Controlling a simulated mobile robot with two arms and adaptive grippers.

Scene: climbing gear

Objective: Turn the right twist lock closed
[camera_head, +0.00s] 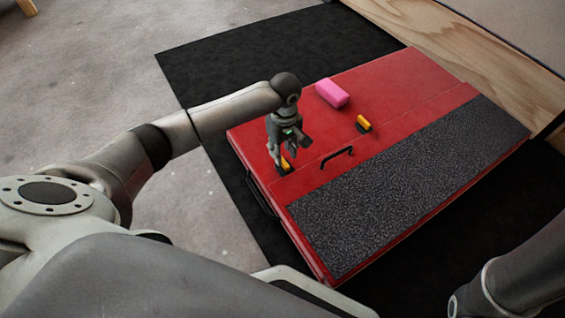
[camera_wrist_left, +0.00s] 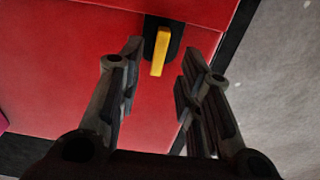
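Two yellow twist locks on black bases sit on the red pad. The one on the picture's right (camera_head: 364,123) stands free, with no gripper near it. The one on the picture's left (camera_head: 287,165) is partly hidden by my left gripper (camera_head: 286,154). In the left wrist view this lock's yellow bar (camera_wrist_left: 158,54) lies between the two spread fingertips of my left gripper (camera_wrist_left: 162,58). The fingers are open, with a gap on each side of the bar; I cannot tell their exact height above it. My right gripper is out of view.
The red pad (camera_head: 310,179) has a grey speckled strip (camera_head: 405,185), a black handle (camera_head: 337,157) and a pink block (camera_head: 332,93) on top. It lies on a black mat (camera_head: 225,60). A wooden edge (camera_head: 480,60) is at upper right.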

